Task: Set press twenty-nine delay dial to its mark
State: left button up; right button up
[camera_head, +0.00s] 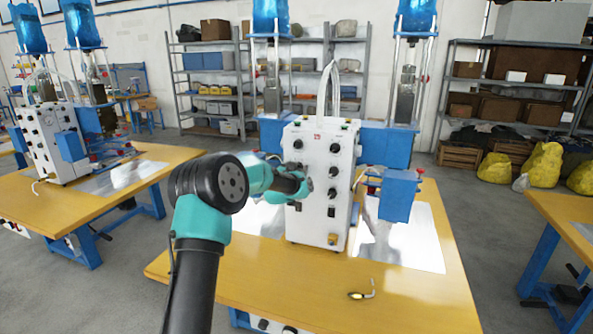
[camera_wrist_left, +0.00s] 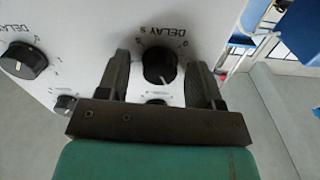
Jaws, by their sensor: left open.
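The white press control box (camera_head: 313,228) stands upright on the yellow table, with black dials on its front. My left gripper (camera_head: 304,187) is at the left column of its face and hides part of it. In the left wrist view a black dial (camera_wrist_left: 158,66) labelled DELAY S sits between the two open fingers of my left gripper (camera_wrist_left: 160,72), one on each side. Whether either finger touches it I cannot tell. A light pointer line on the dial faces the gripper side. The mark is not clearly visible. The press number is not legible. My right gripper is not in view.
A second DELAY dial (camera_wrist_left: 24,60) is left in the wrist view. A blue block (camera_head: 398,195) hangs right of the box. A small yellow-handled tool (camera_head: 358,295) lies on the table front (camera_head: 420,300). Another press (camera_head: 45,145) stands on the left table.

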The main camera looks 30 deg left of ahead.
pick_arm(q)
jog(key=shift+c, duration=0.4)
jog(key=c, duration=0.8)
jog(key=shift+c, duration=0.2)
jog(key=shift+n, duration=0.5)
jog(key=n, duration=2)
jog(key=shift+n, duration=0.3)
